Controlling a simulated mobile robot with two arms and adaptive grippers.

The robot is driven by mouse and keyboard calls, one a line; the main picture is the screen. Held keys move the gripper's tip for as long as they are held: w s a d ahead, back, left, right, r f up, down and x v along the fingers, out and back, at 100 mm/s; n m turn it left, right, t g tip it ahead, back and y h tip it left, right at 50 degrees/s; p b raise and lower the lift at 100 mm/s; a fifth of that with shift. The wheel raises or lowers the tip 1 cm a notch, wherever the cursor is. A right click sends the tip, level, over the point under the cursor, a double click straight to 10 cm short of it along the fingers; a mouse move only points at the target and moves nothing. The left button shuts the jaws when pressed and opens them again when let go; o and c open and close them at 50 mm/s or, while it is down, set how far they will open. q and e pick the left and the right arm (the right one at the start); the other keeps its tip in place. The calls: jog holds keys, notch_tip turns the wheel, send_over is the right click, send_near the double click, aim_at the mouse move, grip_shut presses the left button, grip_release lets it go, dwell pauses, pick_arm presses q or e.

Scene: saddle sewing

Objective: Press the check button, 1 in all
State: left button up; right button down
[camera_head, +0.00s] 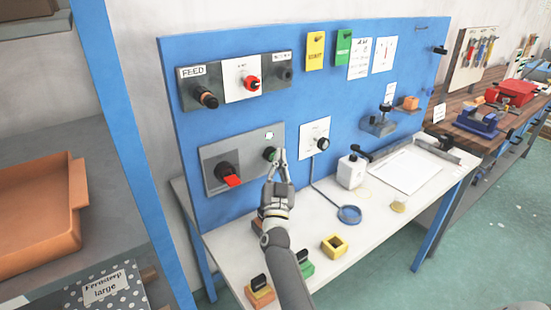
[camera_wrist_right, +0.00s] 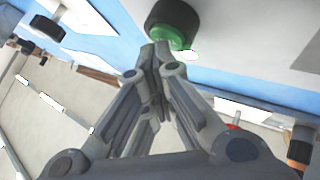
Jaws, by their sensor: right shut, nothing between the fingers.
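A round green button (camera_head: 269,153) in a dark collar sits on a grey panel on the blue board, just below a small lit pale-green lamp (camera_head: 269,135). My right gripper (camera_head: 279,161) is shut and empty, its fingertips at the button's right side in the head view. In the right wrist view the green button (camera_wrist_right: 176,38) fills the top middle, with the tips of my right gripper (camera_wrist_right: 161,52) right at its edge. I cannot tell whether the tips touch it. My left gripper is not in view.
A red-handled switch (camera_head: 229,179) is left of the button on the same panel. A black knob on a white plate (camera_head: 316,127) is to the right.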

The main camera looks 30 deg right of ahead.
jog(key=shift+s, duration=0.15)
jog(key=shift+s+p, duration=0.65)
jog(key=shift+s, duration=0.2)
jog(key=s+p, duration=0.2)
jog(key=s, duration=0.3)
jog(key=shift+d+p, duration=0.25)
jog(key=shift+p, duration=0.15)
jog(key=shift+f, duration=0.1)
dwell(0.4)
